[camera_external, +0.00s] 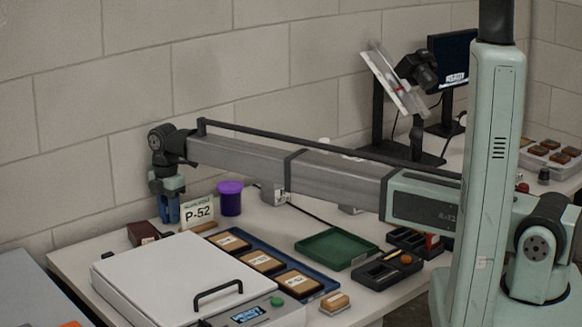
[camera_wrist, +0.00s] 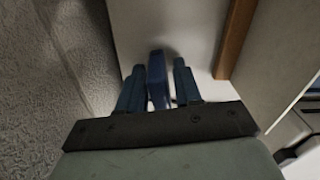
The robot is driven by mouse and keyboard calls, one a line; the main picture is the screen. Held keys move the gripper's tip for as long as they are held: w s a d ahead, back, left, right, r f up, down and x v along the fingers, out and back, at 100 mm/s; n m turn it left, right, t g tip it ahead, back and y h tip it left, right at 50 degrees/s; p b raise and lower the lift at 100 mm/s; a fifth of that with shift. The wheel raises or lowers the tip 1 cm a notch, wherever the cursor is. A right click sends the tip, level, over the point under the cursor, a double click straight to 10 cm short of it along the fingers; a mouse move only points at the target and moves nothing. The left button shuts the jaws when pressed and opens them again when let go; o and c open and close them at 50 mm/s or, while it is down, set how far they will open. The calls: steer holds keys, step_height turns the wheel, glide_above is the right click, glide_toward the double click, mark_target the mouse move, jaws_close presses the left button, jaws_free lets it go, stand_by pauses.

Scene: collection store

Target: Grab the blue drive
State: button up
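My gripper (camera_external: 168,216) points down at the table's back left edge, beside the wall. In the wrist view my gripper (camera_wrist: 159,68) has its two dark blue fingers apart. A narrow upright blue piece, which looks like the blue drive (camera_wrist: 157,78), stands between them and reaches a little past their tips. A thin light gap shows between it and the right finger; on the left it is very close to the finger. In the external view I cannot tell the drive apart from the blue fingers.
A P-52 sign (camera_external: 198,213) and a purple cup (camera_external: 230,198) stand just right of my gripper. A brown bar (camera_wrist: 235,40) lies to the right in the wrist view. A white lidded box (camera_external: 170,282), a blue tray (camera_external: 318,279) and a green tray (camera_external: 337,248) fill the front.

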jaws_close()
